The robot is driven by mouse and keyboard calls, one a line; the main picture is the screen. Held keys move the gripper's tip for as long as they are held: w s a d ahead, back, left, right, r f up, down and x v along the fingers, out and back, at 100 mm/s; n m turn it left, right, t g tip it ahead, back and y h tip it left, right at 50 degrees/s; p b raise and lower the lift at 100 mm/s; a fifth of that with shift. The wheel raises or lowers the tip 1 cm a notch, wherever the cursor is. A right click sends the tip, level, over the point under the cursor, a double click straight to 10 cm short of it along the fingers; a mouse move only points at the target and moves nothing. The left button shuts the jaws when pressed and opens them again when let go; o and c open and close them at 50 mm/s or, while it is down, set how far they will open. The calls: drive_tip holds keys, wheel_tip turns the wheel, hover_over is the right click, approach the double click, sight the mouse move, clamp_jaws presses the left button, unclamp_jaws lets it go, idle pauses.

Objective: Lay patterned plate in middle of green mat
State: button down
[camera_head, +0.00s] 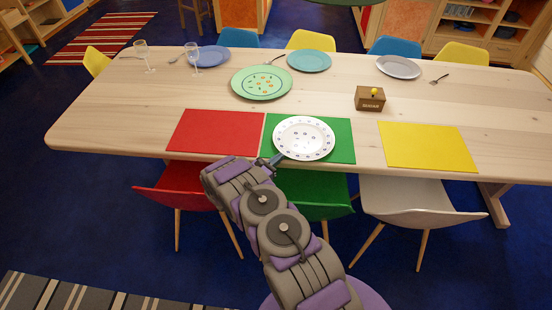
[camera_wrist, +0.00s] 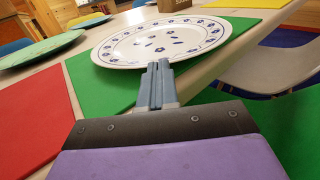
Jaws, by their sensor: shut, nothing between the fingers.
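The patterned plate (camera_head: 303,138) is white with blue marks around its rim and centre. It lies flat on the green mat (camera_head: 341,155), near the mat's middle, with green showing on both sides. In the wrist view the plate (camera_wrist: 120,50) lies just ahead of my gripper, and the green mat (camera_wrist: 97,90) shows at its left and right. My gripper (camera_head: 277,159) is at the plate's near edge. Its fingers (camera_wrist: 157,66) are shut together with nothing between them. They overlap the plate's near rim in the wrist view; I cannot tell whether they touch it.
A red mat (camera_head: 215,132) lies to the left and a yellow mat (camera_head: 428,146) to the right. Behind are a green plate (camera_head: 262,83), a sugar box (camera_head: 370,98), other plates and glasses (camera_head: 142,55). Chairs (camera_head: 408,204) line the table's near edge.

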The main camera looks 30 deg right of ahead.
drive_tip(key=shift+a, duration=0.1)
drive_tip(key=p+v, duration=0.2)
drive_tip(key=v, duration=1.2)
drive_tip(key=shift+f, duration=0.1)
